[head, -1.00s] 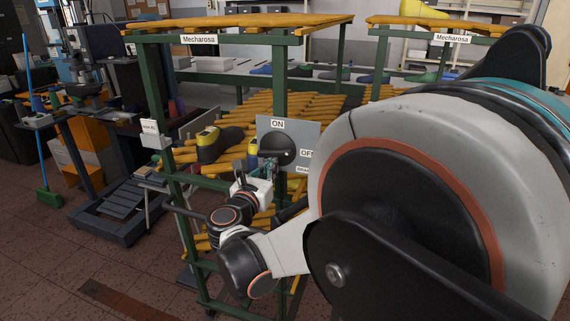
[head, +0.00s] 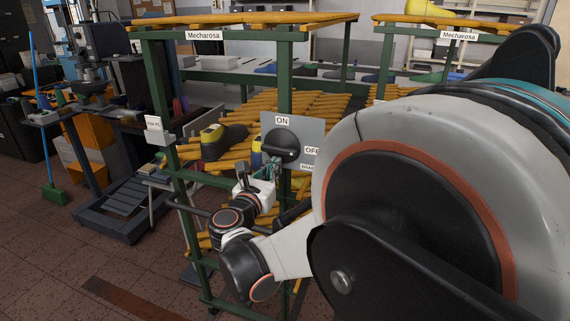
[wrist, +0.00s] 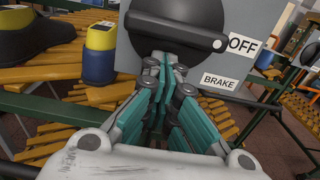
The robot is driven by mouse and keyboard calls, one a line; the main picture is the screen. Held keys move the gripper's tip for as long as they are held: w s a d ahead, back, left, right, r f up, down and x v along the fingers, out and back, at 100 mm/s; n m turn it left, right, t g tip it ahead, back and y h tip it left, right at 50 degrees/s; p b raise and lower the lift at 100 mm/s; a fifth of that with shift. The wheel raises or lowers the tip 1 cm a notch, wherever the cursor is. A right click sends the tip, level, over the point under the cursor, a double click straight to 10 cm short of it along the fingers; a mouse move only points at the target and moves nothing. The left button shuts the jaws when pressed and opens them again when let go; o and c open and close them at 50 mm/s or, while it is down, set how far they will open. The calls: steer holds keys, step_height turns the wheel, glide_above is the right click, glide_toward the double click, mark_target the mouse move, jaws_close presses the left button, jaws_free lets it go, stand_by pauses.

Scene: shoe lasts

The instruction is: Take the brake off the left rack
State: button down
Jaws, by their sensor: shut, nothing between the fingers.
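The left rack (head: 167,95) is a green frame with yellow rollers and a Mecharosa label. A grey brake panel (head: 306,130) on it carries ON at the top, OFF at the right and a BRAKE label below. Its round black knob (head: 281,140) has a bar handle pointing right, towards OFF; the knob also shows in the wrist view (wrist: 175,18). My gripper (head: 268,166) is just below the knob, in front of the panel. In the wrist view its teal fingers (wrist: 160,66) are shut and empty, close under the knob; whether they touch it is unclear.
Black-and-yellow shoe lasts (head: 222,140) lie on the rollers left of the panel. A second Mecharosa rack (head: 385,70) stands to the right, partly hidden by my arm. A dark machine (head: 115,80) stands at left. Brown floor is open at the lower left.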

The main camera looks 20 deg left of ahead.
steer(key=s, duration=0.8)
steer(key=shift+s+a, duration=0.2)
steer(key=shift+a, duration=0.15)
